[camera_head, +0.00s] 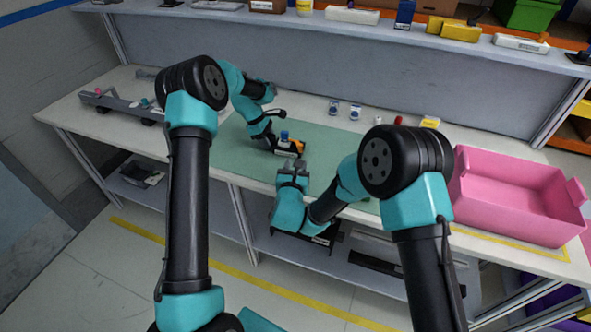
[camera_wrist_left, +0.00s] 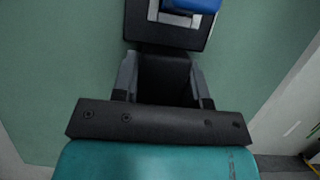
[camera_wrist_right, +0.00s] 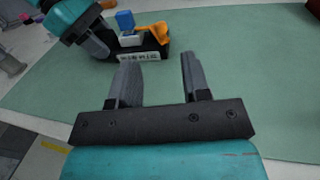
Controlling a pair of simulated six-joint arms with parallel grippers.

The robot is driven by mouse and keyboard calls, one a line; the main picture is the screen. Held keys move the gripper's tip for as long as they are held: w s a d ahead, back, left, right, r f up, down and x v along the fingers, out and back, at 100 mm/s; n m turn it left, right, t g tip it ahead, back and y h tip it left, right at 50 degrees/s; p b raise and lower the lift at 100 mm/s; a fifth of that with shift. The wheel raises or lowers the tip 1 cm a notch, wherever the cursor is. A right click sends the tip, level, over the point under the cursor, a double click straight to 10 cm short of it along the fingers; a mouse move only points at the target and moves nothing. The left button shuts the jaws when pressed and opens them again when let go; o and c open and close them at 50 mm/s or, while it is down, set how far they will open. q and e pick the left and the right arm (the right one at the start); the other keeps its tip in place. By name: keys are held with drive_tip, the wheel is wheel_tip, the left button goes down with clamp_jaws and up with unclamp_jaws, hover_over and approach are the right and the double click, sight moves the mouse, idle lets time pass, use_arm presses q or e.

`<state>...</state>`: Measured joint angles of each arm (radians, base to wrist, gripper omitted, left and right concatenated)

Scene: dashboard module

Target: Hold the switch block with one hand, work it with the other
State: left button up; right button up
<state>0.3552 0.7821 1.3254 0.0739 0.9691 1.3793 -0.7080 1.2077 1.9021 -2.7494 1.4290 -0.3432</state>
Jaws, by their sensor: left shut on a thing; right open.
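The switch block (camera_wrist_right: 143,46) is a black base with a white label, a blue part (camera_wrist_right: 125,20) and an orange part (camera_wrist_right: 153,33) on top. It stands on the green mat (camera_head: 331,141). In the head view the block (camera_head: 289,147) is at the mat's left half. My left gripper (camera_wrist_left: 164,65) is shut on the block's near end, seen in the left wrist view. My right gripper (camera_wrist_right: 154,72) is open and empty, just in front of the block's labelled side and apart from it. In the head view my right gripper (camera_head: 292,166) is right below the block.
A pink bin (camera_head: 513,195) stands at the right end of the table. Small bottles and a red-capped item (camera_head: 398,120) stand behind the mat. A grey rail part (camera_head: 117,103) lies at the far left. The mat right of the block is clear.

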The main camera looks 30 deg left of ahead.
sight(300, 146)
drive_tip(key=shift+s+d, duration=0.25)
drive_tip(key=shift+s, duration=0.35)
drive_tip(key=shift+w+a+r+g+h, duration=0.1)
drive_tip(key=shift+w+r+g+h, duration=0.15)
drive_tip(key=shift+r+g, duration=0.3)
drive_tip(key=shift+w+r+g+h, duration=0.25)
drive_tip(key=shift+r+g, duration=0.2)
drive_tip(key=shift+r, duration=0.15)
wheel_tip(300, 146, up, 2)
drive_tip(key=shift+s+a+g, duration=0.1)
drive_tip(key=shift+s+g, duration=0.05)
drive_tip(key=shift+g, duration=1.05)
drive_tip(key=x, duration=1.2)
